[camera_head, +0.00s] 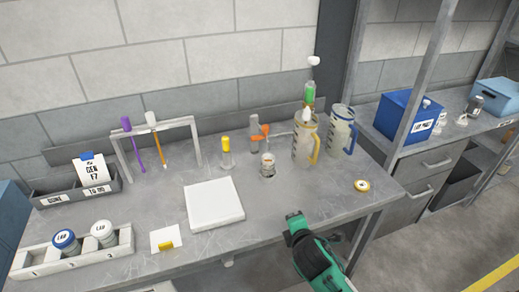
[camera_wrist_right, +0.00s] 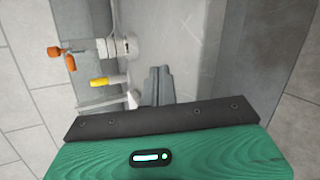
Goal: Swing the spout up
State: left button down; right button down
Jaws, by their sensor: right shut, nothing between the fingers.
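A grey dispenser with orange handles (camera_head: 259,131) stands at the back of the bench. A thin grey arm, possibly the spout, reaches right from it towards a clear jug with a yellow handle (camera_head: 305,143); whether they touch is unclear. A small labelled can (camera_head: 268,165) stands just in front. The orange handles (camera_wrist_right: 61,55) also show at the upper left of the right wrist view. My right gripper (camera_head: 293,217) is shut and empty over the bench's front edge, apart from the dispenser. Its fingers (camera_wrist_right: 157,84) show together in the wrist view. My left gripper is out of view.
A yellow-capped bottle (camera_head: 226,152) stands left of the dispenser. A blue-handled jug (camera_head: 342,132) stands right of the yellow-handled one. The bench between my gripper and the can is clear.

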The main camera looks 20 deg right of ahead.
jog(key=w+r+n+t, duration=0.1)
jog(key=w+n, duration=0.1)
jog(key=w+r+n+t, duration=0.1)
jog(key=w+n, duration=0.2)
jog(key=w+r+n+t, duration=0.1)
jog(key=w+r+n, duration=0.1)
jog(key=shift+w+a+r, duration=0.1)
jog(key=shift+w+a, duration=0.15)
jog(key=shift+w, duration=0.1)
jog(key=w+a+r+n+t+y+p, duration=0.1)
jog(key=w+r+n, duration=0.1)
jog(key=w+n, duration=0.3)
jog(key=w+a+r+n+t+y+p, duration=0.1)
jog(key=w+n, duration=0.4)
jog(key=w, duration=0.6)
notch_tip(320, 180, up, 2)
jog(key=shift+w+a+r+t+y, duration=0.1)
jog(key=shift+w+a+t+y, duration=0.1)
jog(key=shift+t+y, duration=0.3)
jog(key=shift+r, duration=0.15)
